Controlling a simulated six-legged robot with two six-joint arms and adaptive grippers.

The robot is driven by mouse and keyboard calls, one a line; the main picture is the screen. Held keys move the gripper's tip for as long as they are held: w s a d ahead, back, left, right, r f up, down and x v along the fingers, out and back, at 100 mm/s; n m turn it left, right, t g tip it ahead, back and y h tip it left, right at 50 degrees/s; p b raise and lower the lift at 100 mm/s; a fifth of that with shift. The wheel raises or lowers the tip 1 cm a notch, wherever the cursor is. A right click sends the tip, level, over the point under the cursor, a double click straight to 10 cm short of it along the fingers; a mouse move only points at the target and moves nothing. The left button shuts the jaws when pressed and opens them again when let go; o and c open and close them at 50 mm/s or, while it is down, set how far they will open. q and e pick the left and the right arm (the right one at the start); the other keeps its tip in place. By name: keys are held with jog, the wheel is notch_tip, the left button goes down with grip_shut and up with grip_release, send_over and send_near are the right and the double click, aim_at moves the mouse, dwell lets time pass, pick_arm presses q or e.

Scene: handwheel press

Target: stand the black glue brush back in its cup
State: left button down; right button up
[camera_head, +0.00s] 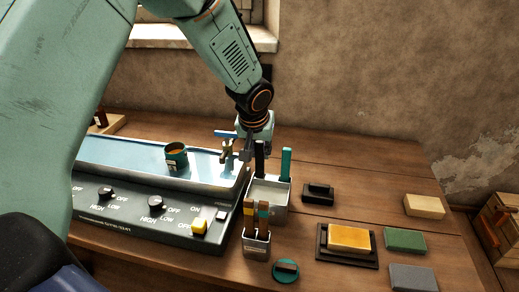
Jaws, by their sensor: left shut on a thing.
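My left gripper (236,152) hangs over the right end of the heated plate, just left of the metal box. It is shut on a small brush-like thing (225,146), dark with a tan part; the fingers partly hide it, and I cannot tell if it is the black glue brush. A blue strip shows beside it. A small pale cup (257,246) stands in front of the metal box, with brushes with tan tops (257,209) upright in it. A black upright handle (260,158) and a teal one (286,163) stand at the metal box (276,211). My right gripper is not in view.
A teal pot (176,158) stands on the plate of the switch-panel unit (140,222). To the right are a black block (318,193), a yellow pad in a dark tray (349,239), several coloured blocks and a round teal lid (286,271). The back right of the bench is clear.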

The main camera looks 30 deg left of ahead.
pick_arm(q)
jog(key=shift+r, duration=0.1)
jog(key=c, duration=1.1)
grip_release()
jog(key=shift+r, duration=0.1)
